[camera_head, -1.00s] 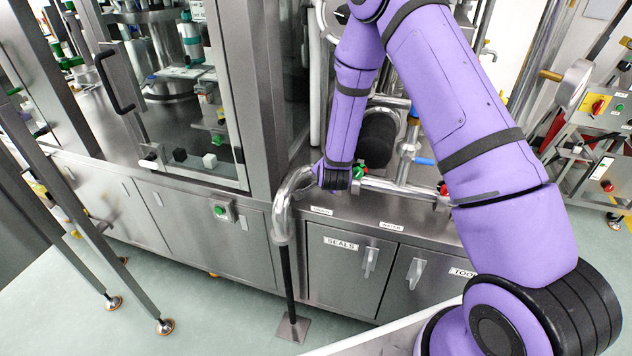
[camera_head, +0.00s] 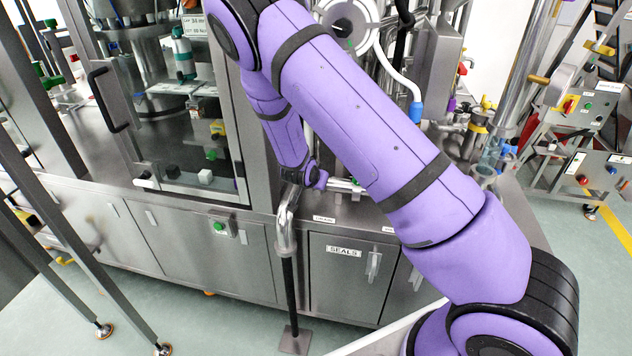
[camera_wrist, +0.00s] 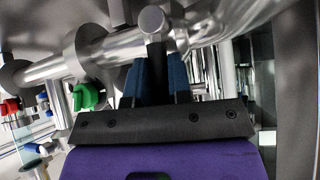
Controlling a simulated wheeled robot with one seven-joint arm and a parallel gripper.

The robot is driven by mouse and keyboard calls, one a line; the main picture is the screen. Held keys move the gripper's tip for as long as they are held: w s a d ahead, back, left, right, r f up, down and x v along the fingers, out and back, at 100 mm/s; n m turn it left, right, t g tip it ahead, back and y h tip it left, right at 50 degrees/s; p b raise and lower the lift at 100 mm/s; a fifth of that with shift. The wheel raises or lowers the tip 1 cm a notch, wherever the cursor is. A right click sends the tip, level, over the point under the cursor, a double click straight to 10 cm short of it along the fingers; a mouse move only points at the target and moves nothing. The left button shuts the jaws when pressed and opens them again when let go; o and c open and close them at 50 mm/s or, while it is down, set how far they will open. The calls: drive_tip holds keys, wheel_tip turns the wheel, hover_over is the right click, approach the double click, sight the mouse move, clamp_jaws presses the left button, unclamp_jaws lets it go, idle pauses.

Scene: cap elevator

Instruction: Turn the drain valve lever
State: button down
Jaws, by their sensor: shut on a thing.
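The drain valve lever (camera_wrist: 153,22) looks like a short round metal bar in the wrist view, in front of a shiny horizontal pipe. My gripper (camera_wrist: 155,75) has its dark blue fingers close together around the lever's lower part, shut on it. The lever's tip sticks out past the fingers. In the head view my purple wrist hides the fingers and the lever; it is at the pipework above the DRAIN label (camera_head: 324,218).
A green valve handle (camera_wrist: 84,97) is left of my fingers in the wrist view. A bent metal pipe (camera_head: 285,225) runs down to the floor near my wrist. The glass-doored cabinet (camera_head: 190,130) stands close on the left. The SEALS door (camera_head: 345,280) is below.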

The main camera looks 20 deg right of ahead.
drive_tip(key=shift+w+a, duration=0.1)
idle(0.6)
drive_tip(key=c, duration=1.1)
unclamp_jaws()
drive_tip(key=shift+o, duration=0.2)
drive_tip(key=v, duration=1)
drive_tip(key=shift+a+r, duration=0.3)
drive_tip(key=shift+a, duration=0.1)
